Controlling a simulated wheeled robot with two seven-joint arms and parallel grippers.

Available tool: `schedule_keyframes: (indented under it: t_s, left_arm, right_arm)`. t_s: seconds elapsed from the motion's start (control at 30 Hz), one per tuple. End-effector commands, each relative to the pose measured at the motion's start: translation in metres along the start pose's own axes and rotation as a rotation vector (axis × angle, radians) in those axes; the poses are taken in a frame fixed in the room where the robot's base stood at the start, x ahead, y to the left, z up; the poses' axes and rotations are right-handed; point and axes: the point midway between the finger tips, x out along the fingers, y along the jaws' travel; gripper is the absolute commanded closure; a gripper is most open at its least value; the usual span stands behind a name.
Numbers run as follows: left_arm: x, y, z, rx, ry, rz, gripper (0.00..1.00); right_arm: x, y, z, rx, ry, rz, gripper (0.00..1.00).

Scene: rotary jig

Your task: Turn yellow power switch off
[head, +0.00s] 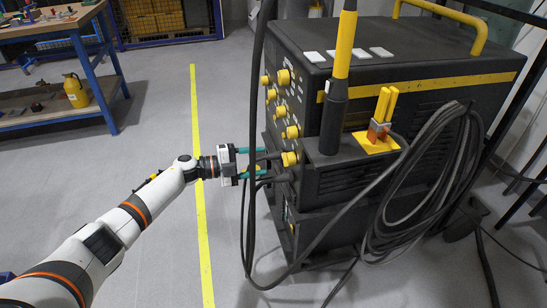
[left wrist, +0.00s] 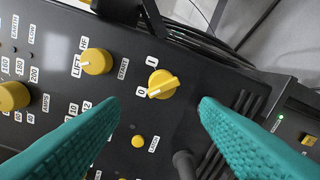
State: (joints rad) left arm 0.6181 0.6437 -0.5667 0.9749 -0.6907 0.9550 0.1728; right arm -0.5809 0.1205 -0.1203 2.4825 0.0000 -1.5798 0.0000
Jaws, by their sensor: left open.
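The yellow power switch (left wrist: 163,84) is a round knob with a raised bar on the dark panel in the left wrist view. Its labels are 0 and I, and the bar's white-marked end points toward the 0. In the head view, the lowest yellow knob (head: 290,158) on the machine's front appears to be this switch. My left gripper (head: 264,162) is open in front of the panel, close to that knob. In the left wrist view its teal fingers (left wrist: 157,104) stand on either side of the switch, apart from it. My right gripper is not in view.
Other yellow knobs (left wrist: 97,61) and a small yellow latch button (left wrist: 138,141) are near the switch. Black cables (head: 255,120) hang beside the machine (head: 390,50), close to my left gripper. A blue workbench (head: 88,70) stands at left; the floor between is clear.

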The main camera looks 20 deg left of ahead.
Motion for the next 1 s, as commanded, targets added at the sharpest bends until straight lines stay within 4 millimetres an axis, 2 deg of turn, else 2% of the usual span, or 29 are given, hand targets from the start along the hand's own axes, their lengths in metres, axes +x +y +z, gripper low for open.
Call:
schedule_keyframes:
  t_s: [0.1,0.33,0.83,1.0]
  left_arm:
    - [-0.021,0.000,0.000,-0.001,0.002,-0.001,0.43]
    - [-0.039,0.000,0.000,0.000,0.000,0.001,0.43]
    - [-0.039,0.000,0.000,-0.001,0.001,0.002,0.43]
    - [-0.021,-0.009,0.007,-0.034,0.047,0.057,0.43]
  right_arm:
    - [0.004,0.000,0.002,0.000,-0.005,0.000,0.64]
    - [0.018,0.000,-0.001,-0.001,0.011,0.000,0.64]
    - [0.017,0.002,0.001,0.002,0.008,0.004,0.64]
    - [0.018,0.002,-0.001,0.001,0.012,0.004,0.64]
